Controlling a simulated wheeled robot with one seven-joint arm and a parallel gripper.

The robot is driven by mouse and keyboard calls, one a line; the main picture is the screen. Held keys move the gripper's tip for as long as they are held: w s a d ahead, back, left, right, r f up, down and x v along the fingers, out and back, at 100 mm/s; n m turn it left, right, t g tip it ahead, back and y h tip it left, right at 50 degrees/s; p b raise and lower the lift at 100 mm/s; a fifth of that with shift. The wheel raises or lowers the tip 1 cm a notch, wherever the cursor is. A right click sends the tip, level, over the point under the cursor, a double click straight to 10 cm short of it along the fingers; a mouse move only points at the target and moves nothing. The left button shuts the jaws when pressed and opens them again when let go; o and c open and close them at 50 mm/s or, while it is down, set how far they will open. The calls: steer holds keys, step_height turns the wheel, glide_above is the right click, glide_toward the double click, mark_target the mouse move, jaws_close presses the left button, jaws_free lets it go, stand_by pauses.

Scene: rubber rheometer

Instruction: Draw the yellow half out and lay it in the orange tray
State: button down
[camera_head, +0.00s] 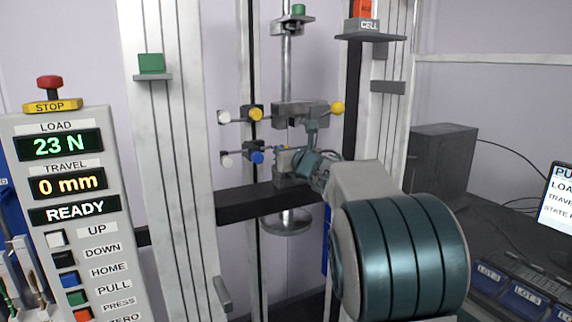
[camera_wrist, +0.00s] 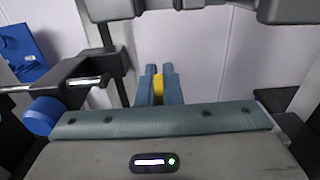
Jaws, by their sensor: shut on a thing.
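The yellow half (camera_wrist: 160,83) shows as a small yellow piece between the two fingers of my gripper (camera_wrist: 159,88) in the wrist view. My gripper is shut on it. In the head view my gripper (camera_head: 291,158) reaches in at the lower clamp of the test machine, beneath the upper clamp (camera_head: 300,113). My own wrist and fingers hide most of the piece and the lower clamp there. I cannot tell whether the piece is still inside the clamp. The orange tray is not in view.
Blue (camera_head: 257,156) and yellow (camera_head: 255,113) knobs stick out left of the clamps; a blue knob (camera_wrist: 40,115) is close in the wrist view. Tall columns flank the work space. The control panel (camera_head: 66,190) reads 23 N, 0 mm, READY. Labelled bins (camera_head: 525,298) stand lower right.

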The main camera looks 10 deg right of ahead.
steer(key=shift+s, duration=0.1)
stand_by(0.3)
steer(key=b+v, duration=0.4)
steer(key=v, duration=0.7)
steer(key=shift+s, duration=0.35)
stand_by(0.6)
steer(key=shift+d, duration=0.15)
